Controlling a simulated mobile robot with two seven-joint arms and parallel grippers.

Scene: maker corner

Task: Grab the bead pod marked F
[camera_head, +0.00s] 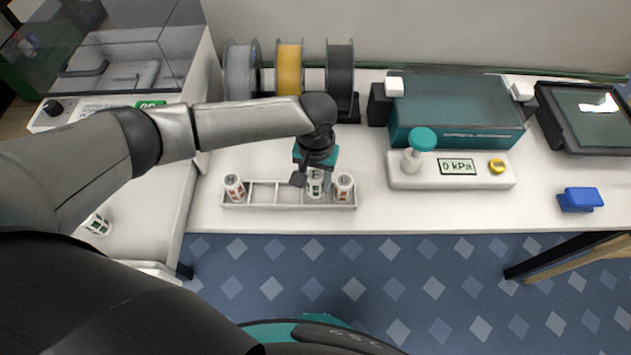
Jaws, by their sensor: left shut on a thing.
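A white rack with several compartments (262,206) stands near the front edge of the white table. A pod with an orange-red label (235,188) stands in its left end and seems to bear an H. Another orange-red pod (344,187) stands in its right end. My left gripper (314,180) points down over the rack and is shut on a white pod with green marks (316,188), just left of the right-end pod. I cannot read its letter for sure, nor tell whether it is lifted clear. My right gripper is out of view.
Spools (289,68) stand behind the rack. A pressure unit (458,168) with a teal-topped knob and a teal box (455,110) stand to the right, with a blue block (580,199) beyond.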

